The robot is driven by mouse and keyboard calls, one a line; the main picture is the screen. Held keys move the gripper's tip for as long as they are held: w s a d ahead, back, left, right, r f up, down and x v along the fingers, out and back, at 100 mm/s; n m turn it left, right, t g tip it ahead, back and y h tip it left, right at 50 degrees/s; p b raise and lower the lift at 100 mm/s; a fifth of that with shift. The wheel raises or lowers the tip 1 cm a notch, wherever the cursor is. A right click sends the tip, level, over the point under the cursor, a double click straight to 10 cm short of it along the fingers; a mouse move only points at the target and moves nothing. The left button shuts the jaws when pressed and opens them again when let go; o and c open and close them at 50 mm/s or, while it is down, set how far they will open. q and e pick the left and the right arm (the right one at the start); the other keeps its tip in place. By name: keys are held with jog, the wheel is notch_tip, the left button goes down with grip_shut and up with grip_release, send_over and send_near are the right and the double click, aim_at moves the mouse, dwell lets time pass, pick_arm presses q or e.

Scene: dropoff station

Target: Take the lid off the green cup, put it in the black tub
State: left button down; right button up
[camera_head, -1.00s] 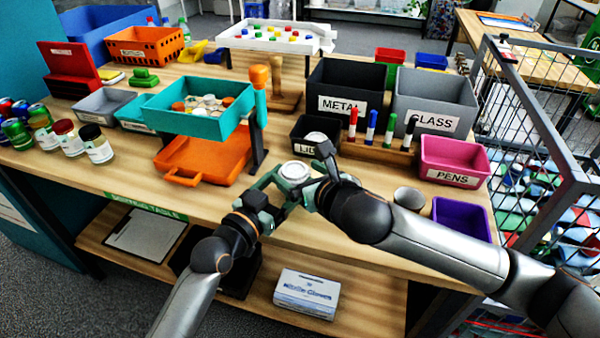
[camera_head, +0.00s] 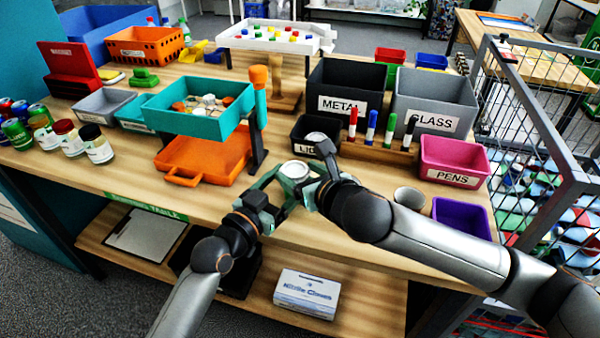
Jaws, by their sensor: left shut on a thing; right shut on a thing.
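The green cup (camera_head: 289,187) is held above the front of the table, mostly hidden between my two grippers. Its round white lid (camera_head: 295,170) shows at the top of the cup; I cannot tell whether there is a gap under it. My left gripper (camera_head: 280,190) is shut on the cup from the left. My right gripper (camera_head: 312,183) is shut at the lid from the right, its fingertips partly hidden. The black tub (camera_head: 301,146), with a partly covered label, stands just behind my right gripper. Another round white lid (camera_head: 317,137) shows at the tub.
A marker rack (camera_head: 376,152), a pink pens bin (camera_head: 452,162) and a purple bin (camera_head: 462,218) stand to the right. A pale round cup (camera_head: 409,197) stands near the front edge. An orange case (camera_head: 205,160) lies left, beneath a teal tray (camera_head: 180,122). Bare tabletop lies in front.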

aim_at(300, 176)
pick_arm(q)
jog(key=shift+a+f, duration=0.1)
jog(key=shift+f, duration=0.35)
pick_arm(e)
jog(key=shift+a+r, duration=0.1)
jog(key=shift+r, duration=1.2)
jog(key=shift+c, duration=0.2)
jog(key=shift+a+t, duration=0.1)
jog(key=shift+t, duration=0.2)
jog(key=shift+c, duration=0.4)
jog(key=shift+r, duration=0.2)
grip_shut()
jog(key=shift+r+m+t+h, duration=0.25)
jog(key=shift+m+h, duration=0.25)
jog(key=shift+h, duration=0.3)
jog(key=shift+f, duration=0.2)
pick_arm(q)
jog(key=shift+r, duration=0.15)
pick_arm(e)
jog(key=shift+f, duration=0.15)
jog(key=shift+d+r+n+g+y, duration=0.2)
jog(key=shift+r+n+g+y, duration=0.35)
jog(key=shift+y, duration=0.25)
